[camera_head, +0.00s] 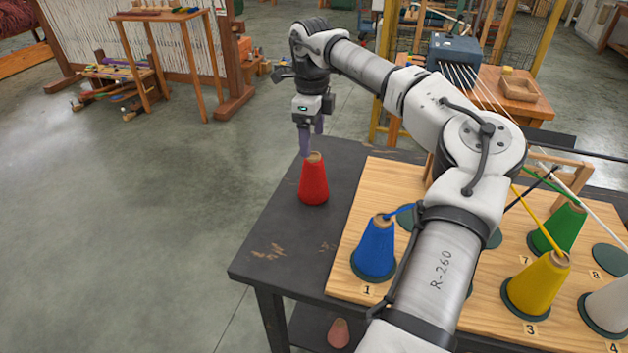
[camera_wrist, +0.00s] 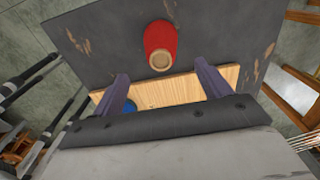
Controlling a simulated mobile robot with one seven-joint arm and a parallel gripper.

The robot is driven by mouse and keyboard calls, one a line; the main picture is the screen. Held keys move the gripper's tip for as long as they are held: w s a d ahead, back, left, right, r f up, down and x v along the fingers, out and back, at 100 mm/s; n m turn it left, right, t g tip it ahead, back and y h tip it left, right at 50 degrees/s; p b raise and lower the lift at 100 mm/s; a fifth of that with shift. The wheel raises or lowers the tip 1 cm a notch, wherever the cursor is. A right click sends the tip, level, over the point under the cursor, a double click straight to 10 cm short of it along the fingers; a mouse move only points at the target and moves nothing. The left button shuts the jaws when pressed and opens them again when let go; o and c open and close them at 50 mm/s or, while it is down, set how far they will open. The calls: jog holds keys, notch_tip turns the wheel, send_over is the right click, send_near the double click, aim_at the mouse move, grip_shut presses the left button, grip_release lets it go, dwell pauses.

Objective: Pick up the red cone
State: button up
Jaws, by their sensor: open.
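The red cone (camera_head: 313,182) stands upright on the dark tabletop, left of the wooden board, with its tan core tip at the top. My gripper (camera_head: 309,150) is above the cone, fingers pointing down, close to its top. In the wrist view the red cone (camera_wrist: 160,45) lies beyond the fingertips, near the top of the picture. My gripper's two purple fingers (camera_wrist: 161,80) are apart there, with bare board and table showing between them. Nothing is held. Whether a finger touches the cone tip cannot be told.
The wooden board (camera_head: 352,245) holds a blue cone (camera_head: 375,250), a yellow cone (camera_head: 536,285), a green cone (camera_head: 558,230) and a white cone (camera_head: 608,306) on green discs. Threads run above it. A pink cone (camera_head: 339,332) sits below the tabletop. Table around the red cone is clear.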

aim_at(313, 155)
notch_tip(313, 155, down, 9)
jog(key=shift+d+r+p, duration=0.15)
jog(key=shift+p, duration=0.7)
jog(key=shift+r, duration=0.1)
jog(key=c, duration=1.5)
